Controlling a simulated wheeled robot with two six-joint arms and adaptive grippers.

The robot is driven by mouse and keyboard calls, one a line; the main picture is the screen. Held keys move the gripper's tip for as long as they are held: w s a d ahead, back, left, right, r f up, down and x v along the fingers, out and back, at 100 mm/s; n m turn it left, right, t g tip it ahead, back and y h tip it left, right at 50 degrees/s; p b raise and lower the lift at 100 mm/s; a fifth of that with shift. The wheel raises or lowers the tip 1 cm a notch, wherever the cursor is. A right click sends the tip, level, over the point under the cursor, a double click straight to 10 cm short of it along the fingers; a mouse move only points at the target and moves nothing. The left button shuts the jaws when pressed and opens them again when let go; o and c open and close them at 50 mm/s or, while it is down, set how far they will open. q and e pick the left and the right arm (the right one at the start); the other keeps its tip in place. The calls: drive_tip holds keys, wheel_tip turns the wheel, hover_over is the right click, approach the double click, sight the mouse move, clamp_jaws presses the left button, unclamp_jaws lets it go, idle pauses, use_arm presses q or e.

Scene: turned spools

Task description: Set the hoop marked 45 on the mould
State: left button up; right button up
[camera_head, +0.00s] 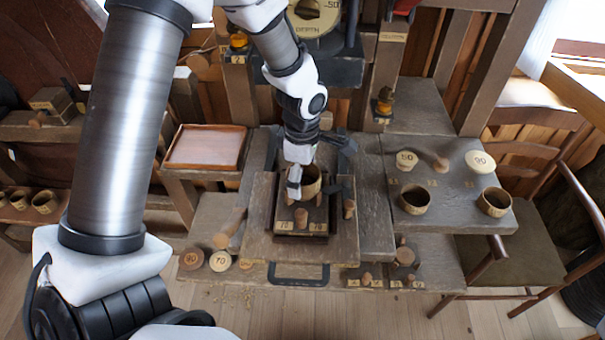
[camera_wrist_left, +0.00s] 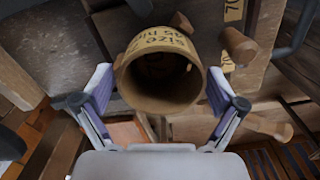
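A wooden hoop (camera_head: 311,182) is between the fingers of my left gripper (camera_head: 306,186), over the mould. In the left wrist view the hoop (camera_wrist_left: 160,75) has its round opening toward the camera, and its upside-down lettering is only partly readable. The fingers of my left gripper (camera_wrist_left: 160,95) lie close against both its sides. The mould (camera_head: 301,226) is a dark block with labels reading 70 and a small peg at its front, on the wooden bench. I cannot tell whether the hoop touches the mould. My right gripper is not in view.
Two more hoops (camera_head: 415,200) (camera_head: 495,202) stand on the right bench, near round discs (camera_head: 480,161) marked with numbers. A shallow tray (camera_head: 207,147) is at the left. Discs (camera_head: 220,261) and pegs lie on the lower shelf. A chair (camera_head: 520,240) stands at the right.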

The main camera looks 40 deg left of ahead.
use_arm(q)
drive_tip(key=shift+w+a, duration=0.1)
drive_tip(key=shift+r+p, duration=0.35)
drive_tip(key=shift+r, duration=0.25)
wheel_tip(320, 180, up, 12)
drive_tip(key=b, duration=0.1)
drive_tip(key=shift+f+b, duration=0.25)
drive_tip(key=shift+b, duration=0.1)
